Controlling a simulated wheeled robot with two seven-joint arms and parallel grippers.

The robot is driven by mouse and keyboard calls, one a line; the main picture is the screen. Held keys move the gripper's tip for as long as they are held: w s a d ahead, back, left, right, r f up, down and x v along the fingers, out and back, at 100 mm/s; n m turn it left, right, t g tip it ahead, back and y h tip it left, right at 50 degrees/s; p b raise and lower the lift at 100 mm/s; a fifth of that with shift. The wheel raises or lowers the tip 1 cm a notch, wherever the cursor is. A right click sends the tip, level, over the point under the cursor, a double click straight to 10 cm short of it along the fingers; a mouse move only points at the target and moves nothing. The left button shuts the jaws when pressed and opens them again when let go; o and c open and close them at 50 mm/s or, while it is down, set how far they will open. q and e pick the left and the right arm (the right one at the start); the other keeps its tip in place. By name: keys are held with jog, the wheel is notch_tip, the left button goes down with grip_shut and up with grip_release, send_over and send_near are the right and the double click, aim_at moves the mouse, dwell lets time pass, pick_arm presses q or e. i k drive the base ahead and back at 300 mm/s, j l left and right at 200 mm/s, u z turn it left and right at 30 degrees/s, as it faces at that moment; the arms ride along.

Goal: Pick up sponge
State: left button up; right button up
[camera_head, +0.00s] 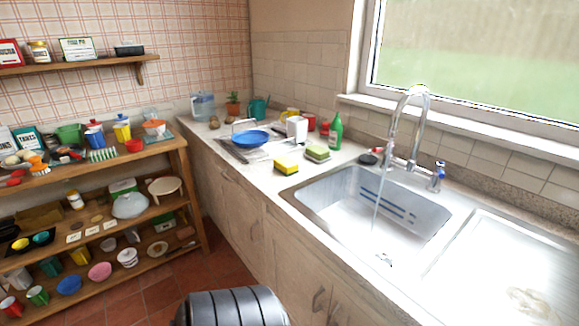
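A yellow sponge (286,164) lies on the worktop (262,182) just behind the left end of the sink. A second sponge, green and yellow (317,152), lies a little behind it and to the right. The two look close together but apart. Both are uncovered, with no gripper near them. Neither my left nor my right gripper shows in this view.
The steel sink (340,206) has a tall tap (425,120) with water running. A green bottle (336,132) stands behind the sponges. Loaded wooden shelves (95,240) fill the left side. The worktop in front of the sponges is clear.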

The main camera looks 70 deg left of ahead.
aim_at(287, 166)
jog(key=u, duration=2.2)
